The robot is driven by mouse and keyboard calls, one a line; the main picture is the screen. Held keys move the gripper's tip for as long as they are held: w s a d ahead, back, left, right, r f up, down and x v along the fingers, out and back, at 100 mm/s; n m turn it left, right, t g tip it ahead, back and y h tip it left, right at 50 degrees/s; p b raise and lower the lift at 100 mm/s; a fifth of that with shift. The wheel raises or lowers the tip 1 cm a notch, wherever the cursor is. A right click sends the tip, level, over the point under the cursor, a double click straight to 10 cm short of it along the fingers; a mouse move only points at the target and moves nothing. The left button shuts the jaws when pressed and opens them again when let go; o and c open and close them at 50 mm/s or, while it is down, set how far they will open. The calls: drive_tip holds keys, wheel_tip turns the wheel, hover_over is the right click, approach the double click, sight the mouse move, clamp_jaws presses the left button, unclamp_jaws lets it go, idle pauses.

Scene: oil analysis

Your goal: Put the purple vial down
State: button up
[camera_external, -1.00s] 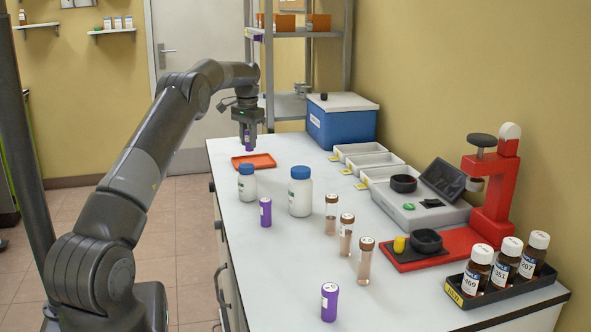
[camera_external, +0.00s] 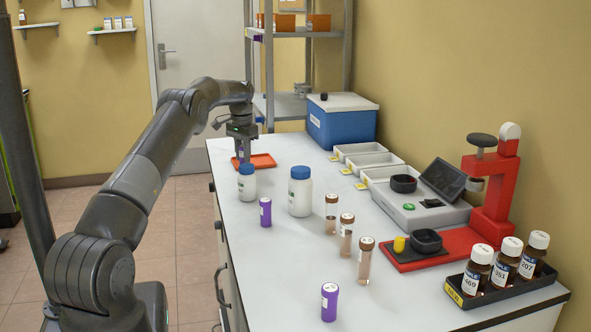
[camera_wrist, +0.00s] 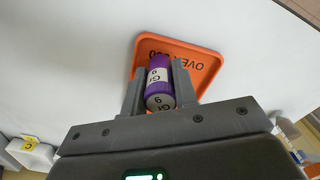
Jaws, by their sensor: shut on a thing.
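My gripper (camera_external: 242,152) is low over the far left end of the bench, at the orange tray (camera_external: 264,161). In the wrist view, its two fingers are shut on a purple vial (camera_wrist: 158,77) with a white label. Behind the vial lies the orange tray, which also shows in the wrist view (camera_wrist: 203,62) with black lettering. In the external view the vial is mostly hidden by the fingers, and I cannot tell whether it touches the tray. Two other purple vials stand on the bench, one near the white bottles (camera_external: 265,212) and one at the front (camera_external: 329,302).
Two white bottles with blue caps (camera_external: 247,183) (camera_external: 300,192) stand just in front of the tray. Several brown-capped vials (camera_external: 346,238) stand mid-bench. A blue box (camera_external: 342,124) and white bins (camera_external: 358,150) are at the back right.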

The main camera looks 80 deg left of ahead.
drive_tip(key=o, duration=0.9)
drive_tip(key=shift+f, duration=0.15)
drive_tip(key=shift+o, duration=0.2)
drive_tip(key=shift+r, duration=3.95)
